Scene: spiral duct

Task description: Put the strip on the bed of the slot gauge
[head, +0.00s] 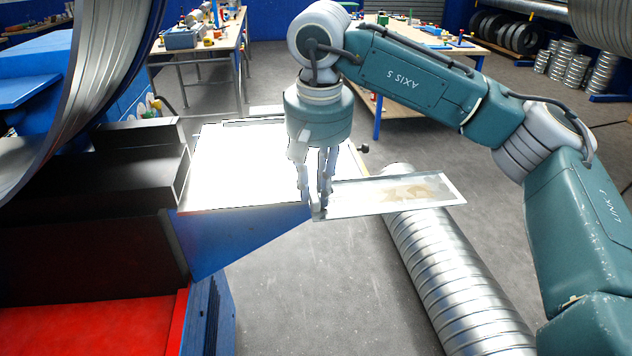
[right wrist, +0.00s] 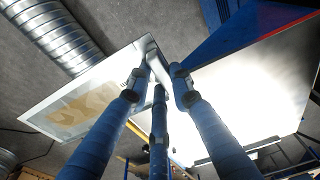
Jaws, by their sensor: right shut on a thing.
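The strip (head: 393,194) is a flat, pale metal sheet with a brownish patch. My right gripper (head: 318,203) points down and is shut on the strip's left end, and the rest of the strip sticks out to the right in the head view. In the right wrist view the fingers close on the end of the strip (right wrist: 85,98). A broad, glaring white flat surface (head: 240,165), apparently the bed of the slot gauge, lies just left of and behind the gripper. I cannot tell slot details in the glare. My left gripper is not in view.
A ribbed spiral duct (head: 455,275) lies on the floor below the strip. A blue support (head: 240,237) carries the bright surface. A dark block (head: 135,165) stands at its left, and a large curved metal sheet (head: 95,70) hangs upper left. Workbenches stand behind.

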